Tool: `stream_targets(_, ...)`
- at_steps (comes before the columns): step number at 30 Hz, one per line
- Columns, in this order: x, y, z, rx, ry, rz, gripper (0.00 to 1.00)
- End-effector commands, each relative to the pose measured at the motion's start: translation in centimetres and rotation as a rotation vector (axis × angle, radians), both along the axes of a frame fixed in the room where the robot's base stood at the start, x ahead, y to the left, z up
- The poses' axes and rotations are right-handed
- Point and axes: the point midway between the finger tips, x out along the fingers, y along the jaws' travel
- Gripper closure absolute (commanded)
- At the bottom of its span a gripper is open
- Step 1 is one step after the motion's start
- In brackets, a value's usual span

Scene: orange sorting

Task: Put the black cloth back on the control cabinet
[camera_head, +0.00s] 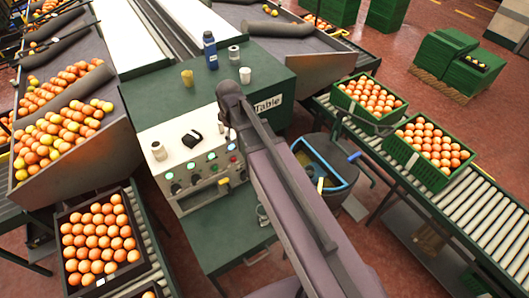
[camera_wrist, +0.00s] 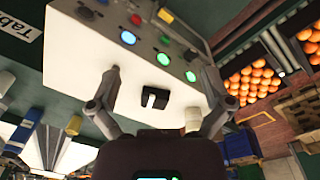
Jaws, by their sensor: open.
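The control cabinet (camera_head: 178,160) is a pale box with coloured buttons and knobs on its sloping front, left of centre in the head view. It also fills the upper middle of the wrist view (camera_wrist: 85,65). A small black thing (camera_head: 192,138) lies on its top; it also shows in the wrist view (camera_wrist: 147,99), with a white patch in its middle. It may be the black cloth, but I cannot tell for sure. My gripper (camera_wrist: 162,75) is open and empty, its fingers spread to either side of the black thing in the picture. My arm hides the gripper in the head view.
A pale roll (camera_head: 158,151) stands on the cabinet near the black thing. On the green table (camera_head: 160,105) behind are a blue bottle (camera_head: 210,50), a yellow cup (camera_head: 187,78) and a white cup (camera_head: 245,75). A blue-rimmed bin (camera_head: 322,165) stands right of my arm.

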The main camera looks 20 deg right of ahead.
Motion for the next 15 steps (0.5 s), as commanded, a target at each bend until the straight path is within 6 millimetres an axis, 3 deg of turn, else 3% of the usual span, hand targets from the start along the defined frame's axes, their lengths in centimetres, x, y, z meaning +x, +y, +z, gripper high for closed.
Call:
stream_targets(1, -1.6, -1.1, 0.0, 0.004, 0.005, -0.083, 0.00)
stream_targets(9, -7.1, -5.2, 0.0, 0.023, 0.034, -0.559, 0.00)
stream_targets(15, -10.2, -7.2, 0.0, 0.029, 0.049, -0.834, 0.00)
